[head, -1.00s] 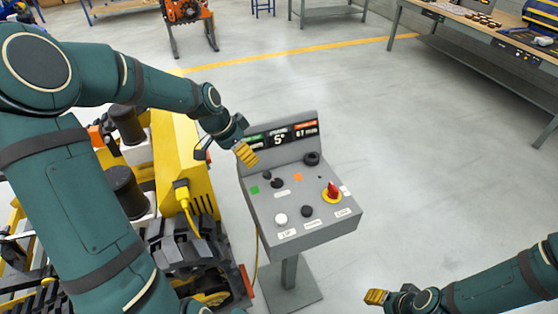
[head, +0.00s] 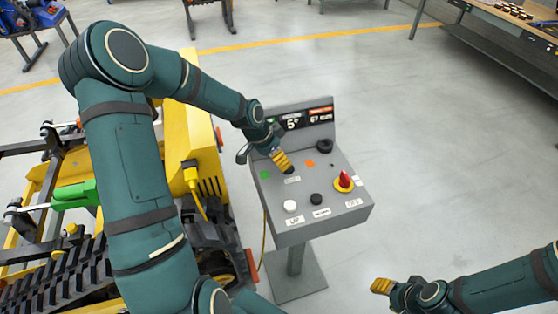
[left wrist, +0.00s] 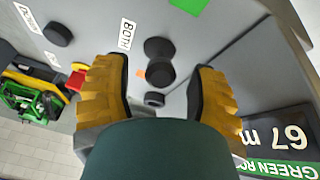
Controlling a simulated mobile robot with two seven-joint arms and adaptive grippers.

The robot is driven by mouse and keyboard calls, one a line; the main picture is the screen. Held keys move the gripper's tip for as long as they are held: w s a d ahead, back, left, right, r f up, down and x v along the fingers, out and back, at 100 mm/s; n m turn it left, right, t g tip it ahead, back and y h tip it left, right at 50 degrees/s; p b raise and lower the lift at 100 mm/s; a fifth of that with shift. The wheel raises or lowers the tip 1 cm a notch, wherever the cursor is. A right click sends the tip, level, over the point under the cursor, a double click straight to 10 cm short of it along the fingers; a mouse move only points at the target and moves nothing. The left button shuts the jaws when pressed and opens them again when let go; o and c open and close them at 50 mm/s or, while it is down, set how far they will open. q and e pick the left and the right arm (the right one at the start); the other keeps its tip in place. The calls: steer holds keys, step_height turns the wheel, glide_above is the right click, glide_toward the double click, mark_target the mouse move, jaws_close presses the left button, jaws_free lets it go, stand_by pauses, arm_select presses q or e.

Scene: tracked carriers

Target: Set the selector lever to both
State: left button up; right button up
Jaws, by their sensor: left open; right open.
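The selector lever (left wrist: 161,74) is a black piece on the grey console (head: 272,222). In the left wrist view it stands between my open fingers, with no clear contact. The BOTH label (left wrist: 127,33) lies near it, with a green mark (left wrist: 190,6) and an orange mark (left wrist: 140,73) to the sides. In the head view, my left gripper (head: 282,161) is low over the lever and hides most of it. My left gripper (left wrist: 161,75) is open and empty. My right gripper (head: 382,286) is off to the lower right, away from the console.
The console also has a red knob on yellow (head: 344,181), a white button (head: 290,206), a black button (head: 316,199) and a black knob (head: 324,146). A display (head: 300,117) rises behind. A yellow tracked machine (head: 205,150) stands left. Floor to the right is clear.

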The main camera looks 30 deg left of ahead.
arm_select(q)
steer(key=shift+w+d+f, duration=0.15)
steer(key=shift+f, duration=0.4)
